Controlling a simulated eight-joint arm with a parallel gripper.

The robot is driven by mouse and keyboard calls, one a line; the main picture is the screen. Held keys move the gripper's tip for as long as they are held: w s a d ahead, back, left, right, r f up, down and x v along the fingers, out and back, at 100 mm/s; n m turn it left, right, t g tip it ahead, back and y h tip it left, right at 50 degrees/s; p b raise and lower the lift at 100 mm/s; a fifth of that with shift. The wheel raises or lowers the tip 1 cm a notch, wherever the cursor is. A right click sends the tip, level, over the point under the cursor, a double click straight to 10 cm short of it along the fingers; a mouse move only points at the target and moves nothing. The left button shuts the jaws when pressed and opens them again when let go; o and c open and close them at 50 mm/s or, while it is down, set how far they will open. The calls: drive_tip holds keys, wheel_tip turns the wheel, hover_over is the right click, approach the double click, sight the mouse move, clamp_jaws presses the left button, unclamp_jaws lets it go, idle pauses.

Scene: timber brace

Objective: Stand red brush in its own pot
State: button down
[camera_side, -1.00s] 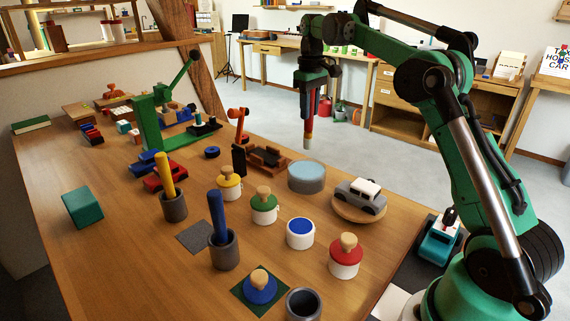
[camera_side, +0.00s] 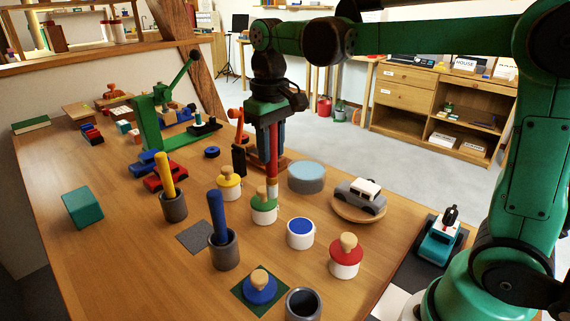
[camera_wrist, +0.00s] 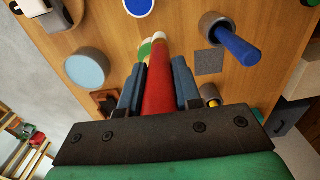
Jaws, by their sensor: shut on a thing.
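The red brush (camera_side: 273,158) hangs upright in my gripper (camera_side: 270,128), its pale tip pointing down over the green-lidded jar (camera_side: 264,210). I cannot tell from the side view how far the tip is above the jar. In the wrist view the brush (camera_wrist: 158,92) lies between the two blue fingers, which are shut on it. An empty dark grey pot (camera_side: 303,304) stands at the front edge of the side view. The blue brush (camera_side: 217,214) stands in a grey pot (camera_side: 224,252), and the yellow brush (camera_side: 164,172) stands in another (camera_side: 174,207).
Jars with a yellow lid (camera_side: 229,178), a red lid (camera_side: 346,248) and a blue top (camera_side: 300,233) stand close around. A blue knobbed lid (camera_side: 260,287) lies on a green square beside the empty pot. A toy car (camera_side: 360,193) sits at right.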

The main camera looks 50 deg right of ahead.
drive_tip(key=s+a+r, duration=0.5)
drive_tip(key=s, duration=0.3)
drive_tip(key=s+a+r, duration=0.5)
drive_tip(key=s, duration=0.3)
wheel_tip(320, 180, down, 19)
drive_tip(key=shift+w+a, duration=0.15)
drive_tip(key=shift+f, duration=0.25)
drive_tip(key=c, duration=0.6)
unclamp_jaws()
wheel_tip(320, 180, up, 12)
drive_tip(key=w+d+f+t, duration=0.7)
drive_tip(key=d, duration=0.3)
drive_tip(key=shift+w, duration=0.4)
